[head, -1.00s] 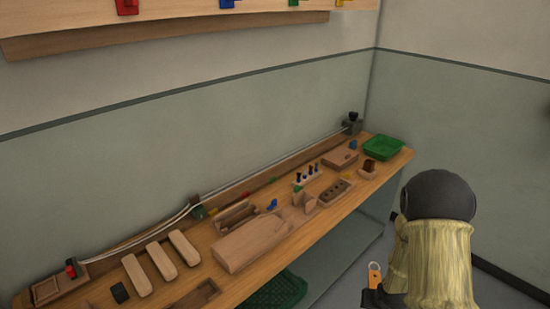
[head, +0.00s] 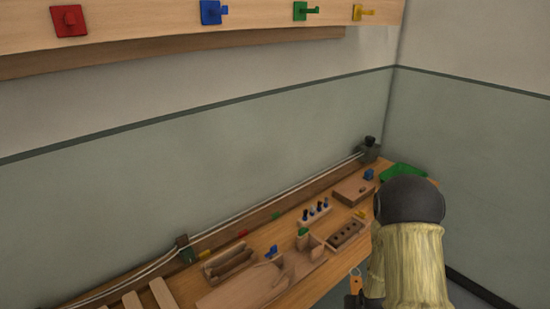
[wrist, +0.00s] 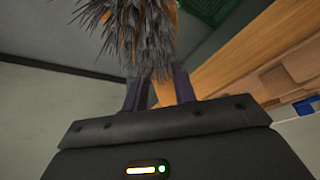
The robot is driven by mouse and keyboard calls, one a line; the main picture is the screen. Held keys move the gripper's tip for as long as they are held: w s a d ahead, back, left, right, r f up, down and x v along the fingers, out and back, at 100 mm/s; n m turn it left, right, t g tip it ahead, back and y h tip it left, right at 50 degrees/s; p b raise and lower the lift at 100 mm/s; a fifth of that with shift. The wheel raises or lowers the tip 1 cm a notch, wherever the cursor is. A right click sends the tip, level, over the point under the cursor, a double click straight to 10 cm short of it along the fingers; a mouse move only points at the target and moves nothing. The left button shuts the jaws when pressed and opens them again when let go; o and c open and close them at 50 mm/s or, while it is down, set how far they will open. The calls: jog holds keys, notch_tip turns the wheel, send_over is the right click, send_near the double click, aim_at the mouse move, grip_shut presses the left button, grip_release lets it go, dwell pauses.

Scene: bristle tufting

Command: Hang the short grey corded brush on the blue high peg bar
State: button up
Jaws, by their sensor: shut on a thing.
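The blue high peg (head: 212,12) is a square blue plate with a short hooked bar, fixed to the wooden wall board, and nothing hangs on it. My gripper (wrist: 159,88) is shut on the brush (wrist: 130,35); its shaggy grey bristles show beyond the fingers in the wrist view. The brush's handle and cord are mostly hidden there. In the head view an orange piece with a hole (head: 355,282) stands up by my gripper, probably part of the brush. My gripper is low at the right, far from the blue peg.
Red (head: 70,20), green (head: 305,11) and yellow (head: 363,13) pegs share the wall board (head: 130,25). The workbench (head: 330,262) below holds wooden blocks, a peg rack (head: 315,212) and a green tray (head: 403,171). The wall between board and bench is clear.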

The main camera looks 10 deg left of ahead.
jog(key=shift+s, duration=0.1)
jog(key=shift+a+r, duration=0.15)
jog(key=shift+r, duration=0.05)
jog(key=w+a+r+n+t+y+p, duration=0.1)
jog(key=w+a+r+t+y+p, duration=0.3)
jog(key=r, duration=0.6)
jog(key=w+a+r+n+t+h+b, duration=0.15)
jog(key=a+r, duration=0.35)
jog(key=r, duration=0.5)
jog(key=w+a+r+n+t+y+p, duration=0.25)
jog(key=a+r, duration=0.25)
jog(key=r, duration=0.5)
jog(key=s+a+r+n+y+p, duration=0.1)
jog(key=s+a+r+y, duration=0.2)
jog(key=r, duration=0.7)
jog(key=s+a+r+n+y+p, duration=0.2)
jog(key=s+a+r+y, duration=0.1)
jog(key=r, duration=0.8)
jog(key=s+a+r+n+y+p, duration=0.1)
jog(key=s+a+r+y, duration=0.2)
jog(key=r, duration=0.7)
jog(key=s+y, duration=0.1)
jog(key=s, duration=0.1)
jog(key=shift+s+a+r+n+t+p, duration=0.2)
jog(key=shift+s+r+n+t+p, duration=0.1)
jog(key=shift+n, duration=0.1)
